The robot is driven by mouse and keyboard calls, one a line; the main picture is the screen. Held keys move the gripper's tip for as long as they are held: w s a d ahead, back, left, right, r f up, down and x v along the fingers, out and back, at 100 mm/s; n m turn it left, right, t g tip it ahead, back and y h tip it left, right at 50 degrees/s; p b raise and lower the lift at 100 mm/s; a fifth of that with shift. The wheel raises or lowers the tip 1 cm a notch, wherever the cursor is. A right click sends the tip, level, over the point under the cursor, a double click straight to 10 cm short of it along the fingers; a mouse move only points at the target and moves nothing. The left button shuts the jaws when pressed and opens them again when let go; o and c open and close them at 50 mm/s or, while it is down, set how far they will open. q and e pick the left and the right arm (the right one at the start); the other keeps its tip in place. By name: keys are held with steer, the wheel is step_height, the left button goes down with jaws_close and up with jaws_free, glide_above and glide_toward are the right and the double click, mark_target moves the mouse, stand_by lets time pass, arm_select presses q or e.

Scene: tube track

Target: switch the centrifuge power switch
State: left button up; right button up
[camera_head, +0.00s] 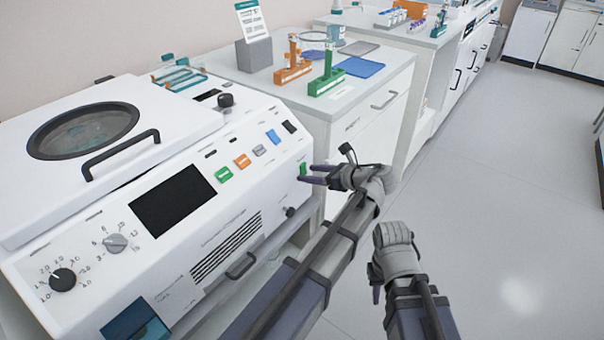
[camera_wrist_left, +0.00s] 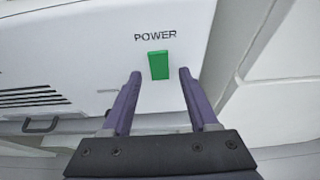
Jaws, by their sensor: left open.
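The centrifuge (camera_head: 120,250) is a white bench machine with a round window in its lid, filling the left of the head view. Its power switch (camera_head: 303,169) is a small green rectangle near the right end of the front face. In the left wrist view the green switch (camera_wrist_left: 158,65) sits under the label POWER. My left gripper (camera_head: 314,175) is open, with its purple fingers pointing at the switch; in the left wrist view its fingertips (camera_wrist_left: 160,74) lie on either side of it. Whether they touch the panel cannot be told. My right gripper (camera_head: 376,292) hangs over the floor, its fingers mostly hidden.
The panel has a dark screen (camera_head: 173,201), knobs and coloured buttons. A bench (camera_head: 350,100) behind holds an orange rack (camera_head: 292,72), a green rack (camera_head: 328,84) and a blue mat (camera_head: 360,67). The floor (camera_head: 500,200) to the right is clear.

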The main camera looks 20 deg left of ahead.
arm_select(q)
steer(key=shift+a, duration=0.15)
jaws_close()
stand_by(0.4)
